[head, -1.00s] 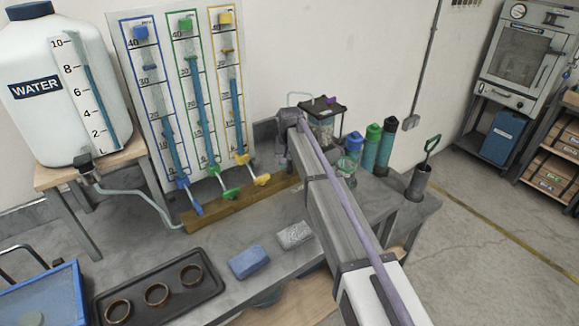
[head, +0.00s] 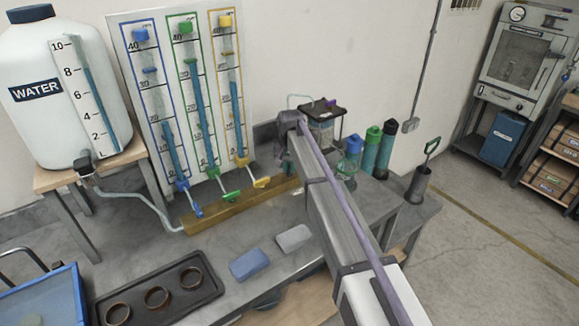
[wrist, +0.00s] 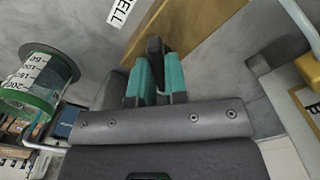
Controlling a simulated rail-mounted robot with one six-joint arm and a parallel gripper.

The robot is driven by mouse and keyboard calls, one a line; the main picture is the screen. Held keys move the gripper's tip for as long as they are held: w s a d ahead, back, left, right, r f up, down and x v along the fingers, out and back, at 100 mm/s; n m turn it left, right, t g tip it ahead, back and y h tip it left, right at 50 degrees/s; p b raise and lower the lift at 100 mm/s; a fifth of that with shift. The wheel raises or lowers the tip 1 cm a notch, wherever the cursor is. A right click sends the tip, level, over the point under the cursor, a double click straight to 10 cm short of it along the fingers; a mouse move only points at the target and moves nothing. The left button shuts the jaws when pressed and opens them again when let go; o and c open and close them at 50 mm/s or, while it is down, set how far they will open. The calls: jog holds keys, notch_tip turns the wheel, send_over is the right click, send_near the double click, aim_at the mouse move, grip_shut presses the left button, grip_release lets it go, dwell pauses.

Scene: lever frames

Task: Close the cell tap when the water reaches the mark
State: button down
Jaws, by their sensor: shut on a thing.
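My gripper (wrist: 155,82) has its teal fingers closed on a dark upright handle (wrist: 155,48) in the wrist view. A white label reading "CELL" (wrist: 122,12) lies just beyond it, so the handle appears to be the cell tap. In the head view, my arm hides the fingers and the handle. The gauge board (head: 160,100) holds blue, green and yellow tubes with coloured sliding marks. Water in the green tube (head: 198,100) stands about at its green mark. Water in the blue tube (head: 170,145) and yellow tube (head: 235,110) stands below their marks. Which vessel is the cell is unclear.
A white water tank (head: 62,130) stands left on a wooden stand. A dark-lidded clear vessel (head: 322,128) and several bottles (head: 370,150) stand behind my arm. Sponges (head: 249,264) and a ring tray (head: 170,315) lie in front. A graduated beaker (wrist: 35,80) is left of my fingers.

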jog(key=m, duration=0.5)
jog(key=shift+m, duration=2.3)
jog(key=c, duration=1.1)
grip_release()
jog(key=shift+c, duration=0.2)
jog(key=shift+r, duration=0.1)
notch_tip(320, 180, up, 11)
jog(key=p, duration=1.1)
